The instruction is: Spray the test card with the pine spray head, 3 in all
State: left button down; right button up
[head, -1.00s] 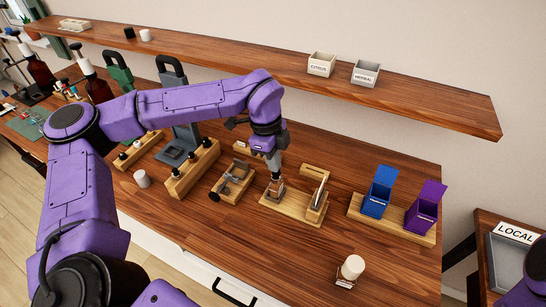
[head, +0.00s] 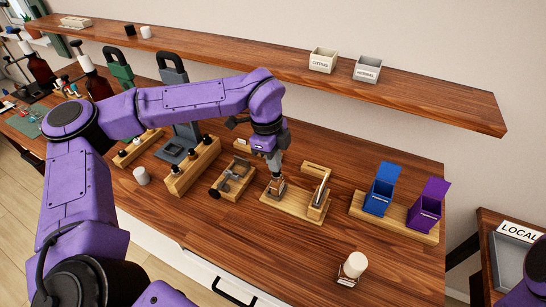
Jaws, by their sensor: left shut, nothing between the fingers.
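My left gripper (head: 276,180) is shut and points down at the left end of a light wooden stand (head: 290,206) in the middle of the table. Its fingertips meet the top of a small brownish glass bottle (head: 276,190) there; the gripper hides the bottle's spray head, and I cannot read a pine label. A thin upright piece in a wooden holder (head: 319,192), which may be the test card, stands at the stand's right end, facing the bottle. Of my right arm only purple parts show at the bottom edge and lower right; its gripper is out of view.
A blue box (head: 378,200) and a purple box (head: 426,213) with open lids stand at right. A white-capped bottle (head: 354,266) is at the front edge. A wooden clamp (head: 232,180) and a rack (head: 190,168) are at left. A shelf (head: 440,101) runs behind.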

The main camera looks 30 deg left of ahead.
pick_arm(q)
notch_tip(320, 180, up, 3)
jog(key=shift+a+f+p, duration=0.1)
jog(key=shift+p, duration=0.55)
notch_tip(320, 180, up, 10)
jog(key=a+b, duration=0.1)
jog(key=b, duration=0.2)
jog(key=shift+a, duration=0.35)
